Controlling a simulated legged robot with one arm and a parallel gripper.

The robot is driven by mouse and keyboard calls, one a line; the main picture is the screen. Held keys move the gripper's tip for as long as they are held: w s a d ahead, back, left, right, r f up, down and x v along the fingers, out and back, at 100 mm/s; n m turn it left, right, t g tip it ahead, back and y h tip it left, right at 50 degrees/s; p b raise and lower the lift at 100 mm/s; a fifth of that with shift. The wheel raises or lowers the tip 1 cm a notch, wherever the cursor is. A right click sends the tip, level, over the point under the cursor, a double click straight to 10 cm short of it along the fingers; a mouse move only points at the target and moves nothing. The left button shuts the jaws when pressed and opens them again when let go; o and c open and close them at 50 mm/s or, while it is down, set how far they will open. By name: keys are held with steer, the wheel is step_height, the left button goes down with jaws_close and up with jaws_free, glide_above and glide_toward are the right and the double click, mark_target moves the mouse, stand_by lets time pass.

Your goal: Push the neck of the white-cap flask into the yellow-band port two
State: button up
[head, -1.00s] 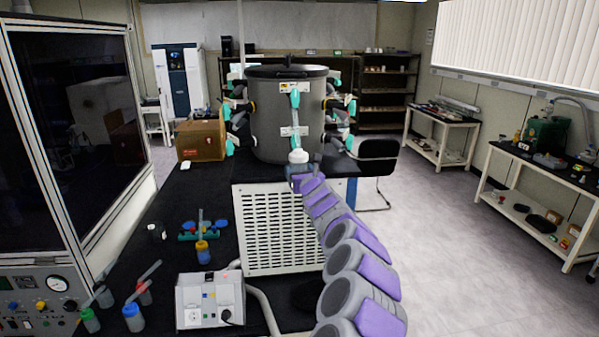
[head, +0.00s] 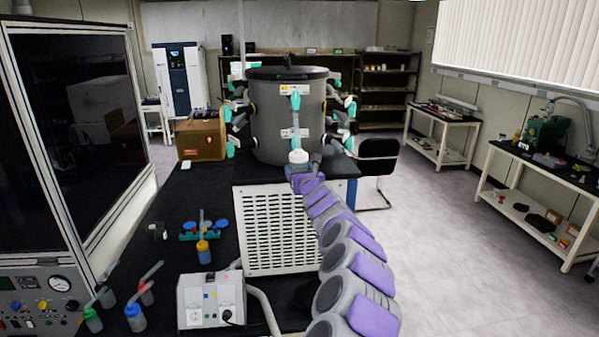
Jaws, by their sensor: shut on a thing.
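The white-cap flask (head: 298,156) is at the end of my arm, in front of the lower front wall of the grey drum (head: 275,140). Its white part faces me, and its neck is hard to make out against the drum. My gripper (head: 301,169) is shut on the flask, just below the white part; the fingers are small and partly hidden. I cannot tell which port is yellow-band port two, or whether the neck touches one.
More teal-handled ports (head: 347,103) stick out at the drum's sides. A cardboard box (head: 201,138) stands left of the drum. A flask rack (head: 200,232), loose flasks (head: 135,316) and a control box (head: 211,300) are on the black bench. The floor at right is open.

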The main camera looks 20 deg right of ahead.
steer(key=shift+w+r+p, duration=0.15)
steer(key=shift+r+p, duration=0.2)
stand_by(0.3)
steer(key=o, duration=1.6)
steer(key=shift+f, duration=0.15)
